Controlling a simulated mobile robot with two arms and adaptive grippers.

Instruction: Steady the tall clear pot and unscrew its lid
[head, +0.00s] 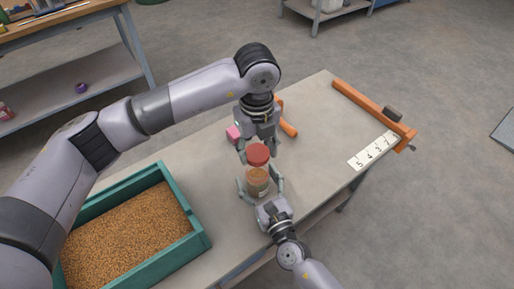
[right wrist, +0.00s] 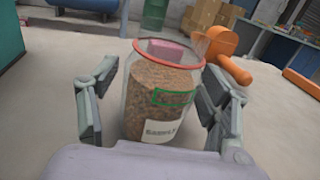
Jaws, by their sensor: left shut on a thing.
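The tall clear pot (head: 257,184) stands upright on the table, filled with brown grain. In the right wrist view the pot (right wrist: 160,95) shows a white label, a green outline and a red ring round its mouth. The red lid (head: 258,154) is above the pot's mouth in the head view; no lid shows on the pot in the right wrist view. My left gripper (head: 258,150) points down and is shut on the lid. My right gripper (head: 259,188) has its fingers either side of the pot, open, with a gap at the left finger in the wrist view.
A teal crate of grain (head: 186,243) stands at the front left. An orange bar clamp (head: 370,112) and a numbered strip (head: 372,151) lie at the right. Bare tabletop lies between them.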

